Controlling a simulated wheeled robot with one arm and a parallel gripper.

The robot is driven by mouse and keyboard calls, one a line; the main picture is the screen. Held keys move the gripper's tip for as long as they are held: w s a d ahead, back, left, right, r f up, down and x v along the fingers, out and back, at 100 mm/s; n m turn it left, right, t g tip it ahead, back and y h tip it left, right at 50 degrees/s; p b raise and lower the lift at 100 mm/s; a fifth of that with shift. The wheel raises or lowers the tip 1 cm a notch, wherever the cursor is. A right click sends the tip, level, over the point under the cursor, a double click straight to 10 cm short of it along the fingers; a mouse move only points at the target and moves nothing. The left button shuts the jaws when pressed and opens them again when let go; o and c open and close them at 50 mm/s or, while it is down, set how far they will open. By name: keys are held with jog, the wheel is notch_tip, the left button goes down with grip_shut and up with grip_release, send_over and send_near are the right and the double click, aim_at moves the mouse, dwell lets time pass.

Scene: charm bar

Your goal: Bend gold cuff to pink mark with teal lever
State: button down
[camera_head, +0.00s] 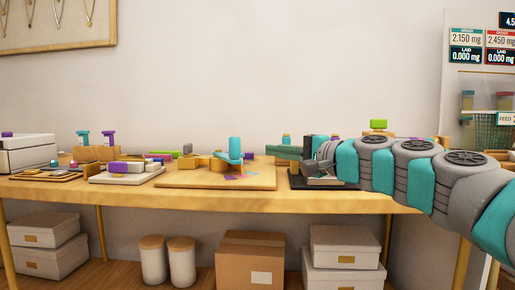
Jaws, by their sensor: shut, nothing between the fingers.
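A bending board (195,180) lies mid-table. The teal lever (235,150) stands upright on it. Low gold pieces (202,161) sit just left of the lever; I cannot tell which of them is the gold cuff. A small pink and purple patch (240,176) lies flat on the board below the lever, and the pink mark is too small to make out clearly. My gripper (318,160) is right of the board, apart from the lever, over a dark base. It is shut and empty; its fingertips are hard to make out.
My arm comes in from the right. A white tray (105,178) with a purple block stands left of the board. Two teal and purple stands (95,152) are behind it. A dark base (297,181) is under my gripper. Boxes (250,262) stand below the table.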

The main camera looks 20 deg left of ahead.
aim_at(234, 153)
jog(key=v, duration=0.4)
jog(key=shift+d, duration=0.3)
jog(key=w+g+p, duration=0.1)
jog(key=w+d+n+p, duration=0.1)
jog(key=w+g+y+p, duration=0.1)
jog(key=w, duration=0.1)
jog(key=shift+w+d+r+n+g+p, duration=0.1)
jog(key=shift+d+r+n+g+p, duration=0.1)
jog(key=shift+d+n+g+p, duration=0.15)
jog(key=shift+w+d+f+n+g+p, duration=0.15)
jog(key=shift+w+d+n+g+p, duration=0.2)
jog(key=shift+w+g, duration=0.1)
jog(key=x, duration=0.9)
jog(key=shift+a, duration=0.35)
jog(key=shift+s+a, duration=0.3)
jog(key=shift+a, duration=0.25)
jog(key=shift+s+a, duration=0.3)
jog(key=shift+a, duration=0.25)
jog(key=shift+s+a, duration=0.45)
jog(key=shift+a, duration=0.25)
